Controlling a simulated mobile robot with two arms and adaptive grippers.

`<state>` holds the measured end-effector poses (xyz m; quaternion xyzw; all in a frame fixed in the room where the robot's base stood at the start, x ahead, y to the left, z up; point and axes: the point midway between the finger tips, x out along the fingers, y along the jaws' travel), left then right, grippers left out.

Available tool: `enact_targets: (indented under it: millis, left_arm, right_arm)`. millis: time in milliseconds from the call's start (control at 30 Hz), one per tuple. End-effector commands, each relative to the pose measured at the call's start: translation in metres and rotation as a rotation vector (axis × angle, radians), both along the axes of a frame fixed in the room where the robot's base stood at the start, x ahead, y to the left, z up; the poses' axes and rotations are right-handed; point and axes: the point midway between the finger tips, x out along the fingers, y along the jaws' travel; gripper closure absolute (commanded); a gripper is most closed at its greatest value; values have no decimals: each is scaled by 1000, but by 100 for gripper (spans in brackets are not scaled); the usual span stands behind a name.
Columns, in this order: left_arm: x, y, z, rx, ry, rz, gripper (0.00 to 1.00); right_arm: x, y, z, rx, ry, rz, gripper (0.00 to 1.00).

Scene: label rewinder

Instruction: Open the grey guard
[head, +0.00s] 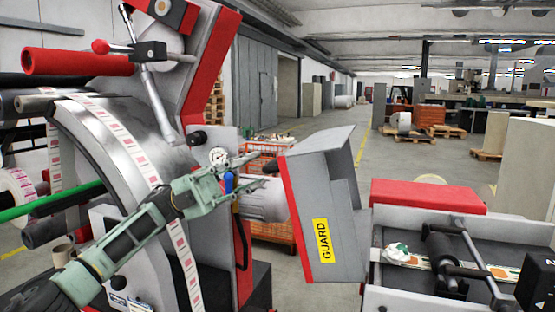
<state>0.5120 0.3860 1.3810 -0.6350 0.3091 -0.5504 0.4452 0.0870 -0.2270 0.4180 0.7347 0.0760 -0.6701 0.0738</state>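The grey guard (345,195) is a boxy metal cover with a yellow GUARD label and a red edge strip on its left side. It stands slightly tilted in the middle of the head view, between the rewinder on the left and the unit on the right. A small dark knob (270,168) sticks out at its left edge. My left gripper (259,169) reaches in from the lower left. Its fingers are spread, with the tips close to the knob; I cannot tell whether they touch it. My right gripper is not in view.
The rewinder's curved metal plate (115,135) with a label web lies behind my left arm. A pressure gauge (218,156) and blue valve lever (229,183) are beside the gripper. An orange crate (272,231) stands behind. A red-topped unit (428,195) with rollers stands right.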

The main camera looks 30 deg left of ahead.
Motion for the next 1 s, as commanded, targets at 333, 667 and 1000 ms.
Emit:
enact_targets:
  millis: [333, 667, 1000]
  left_arm:
    - [12, -47, 26, -4, 2, 1, 70]
    - [16, -61, 30, -5, 2, 4, 70]
    - [16, -61, 29, -5, 2, 5, 89]
  right_arm:
    - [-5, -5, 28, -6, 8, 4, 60]
    - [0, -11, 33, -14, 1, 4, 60]
    - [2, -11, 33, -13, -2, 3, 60]
